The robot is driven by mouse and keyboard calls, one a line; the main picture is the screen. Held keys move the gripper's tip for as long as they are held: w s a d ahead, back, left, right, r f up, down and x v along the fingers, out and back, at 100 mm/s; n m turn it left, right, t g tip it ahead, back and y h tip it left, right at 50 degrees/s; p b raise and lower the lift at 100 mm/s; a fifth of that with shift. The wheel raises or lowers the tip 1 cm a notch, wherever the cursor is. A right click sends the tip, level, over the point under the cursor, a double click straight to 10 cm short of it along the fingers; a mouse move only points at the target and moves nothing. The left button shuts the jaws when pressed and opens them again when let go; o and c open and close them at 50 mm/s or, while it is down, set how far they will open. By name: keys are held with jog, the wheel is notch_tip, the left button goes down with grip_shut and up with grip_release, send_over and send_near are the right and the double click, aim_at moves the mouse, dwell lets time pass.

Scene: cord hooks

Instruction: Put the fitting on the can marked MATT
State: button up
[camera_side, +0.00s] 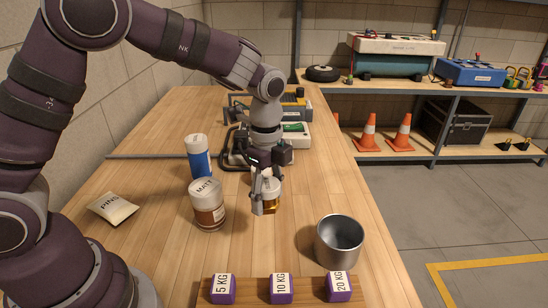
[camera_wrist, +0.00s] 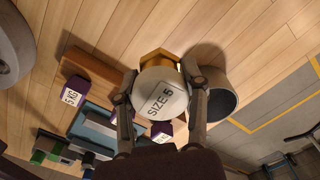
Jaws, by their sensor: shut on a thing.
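The can marked MATT (camera_side: 208,207) stands upright on the bench, white on top with a brown lower band. I cannot make it out in the wrist view. My gripper (camera_side: 266,203) is just to its right in the side view, apart from it. It is shut on the fitting (camera_side: 272,204), which has a white round top and a brass-coloured lower part. In the wrist view the gripper (camera_wrist: 160,98) has a finger on each side of the fitting (camera_wrist: 162,94), whose white top reads SIZE 5. I cannot tell whether the fitting touches the bench.
A blue and white can (camera_side: 199,158) stands behind the MATT can. A PINS packet (camera_side: 112,208) lies left. An empty metal cup (camera_side: 340,241) stands front right. A wooden block (camera_side: 252,292) with purple weights (camera_side: 281,288) lies at the front. Equipment (camera_side: 290,137) sits behind the gripper.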

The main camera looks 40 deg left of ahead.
notch_tip(320, 180, up, 8)
jog(key=m, duration=0.1)
send_over(205, 186)
notch_tip(205, 186, down, 8)
jog(key=shift+s+r, duration=0.1)
jog(key=shift+r, duration=0.15)
jog(key=shift+f, duration=0.25)
jog(key=o, duration=1.2)
jog(key=shift+f, duration=0.1)
